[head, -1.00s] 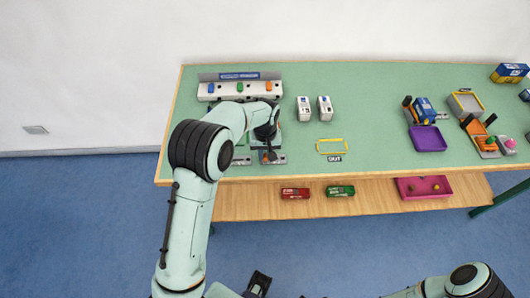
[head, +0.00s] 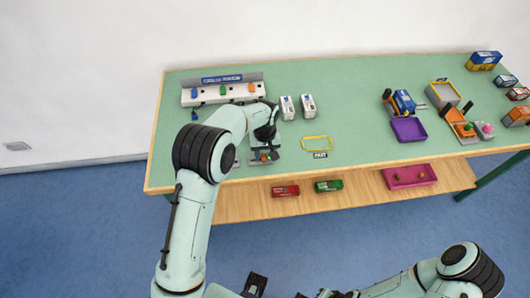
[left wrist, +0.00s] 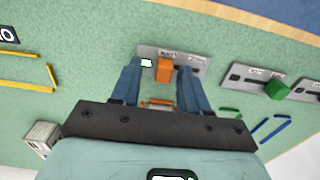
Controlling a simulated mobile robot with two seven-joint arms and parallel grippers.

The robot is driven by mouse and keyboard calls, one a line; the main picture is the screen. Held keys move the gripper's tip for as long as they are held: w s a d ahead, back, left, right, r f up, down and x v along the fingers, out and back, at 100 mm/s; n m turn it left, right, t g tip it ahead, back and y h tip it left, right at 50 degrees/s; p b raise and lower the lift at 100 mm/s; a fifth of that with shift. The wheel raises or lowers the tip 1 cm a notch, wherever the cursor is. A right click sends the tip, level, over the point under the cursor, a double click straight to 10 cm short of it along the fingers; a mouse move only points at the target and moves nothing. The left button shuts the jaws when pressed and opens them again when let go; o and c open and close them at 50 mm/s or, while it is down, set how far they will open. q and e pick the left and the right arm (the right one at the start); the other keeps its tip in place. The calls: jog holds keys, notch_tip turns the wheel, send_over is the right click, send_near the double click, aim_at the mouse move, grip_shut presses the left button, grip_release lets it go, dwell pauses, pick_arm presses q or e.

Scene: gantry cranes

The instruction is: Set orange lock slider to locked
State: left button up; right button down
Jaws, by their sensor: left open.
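The orange lock slider (left wrist: 164,68) is an orange block on a grey plate (left wrist: 200,64) with small dark labels too blurred to read. In the left wrist view it stands between the two blue fingers of my left gripper (left wrist: 158,78), which is open; gaps seem to show on both sides. Whether either finger touches it I cannot tell. In the head view my left gripper (head: 266,148) is low over the plate near the table's front edge, partly hiding the orange slider (head: 264,157). My right gripper does not show; only part of that arm is in view.
A green slider (left wrist: 276,90) on its own plate stands to the right in the left wrist view. A white rack (head: 222,92) with coloured knobs is at the back left. Two white boxes (head: 288,107) stand behind a yellow outline (head: 317,142). The table's middle is clear.

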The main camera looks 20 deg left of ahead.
aim_at(265, 155)
pick_arm(q)
notch_tip(265, 155, up, 13)
jog(key=p, duration=0.1)
jog(key=shift+r, duration=0.15)
jog(key=shift+d, duration=0.1)
dwell(0.5)
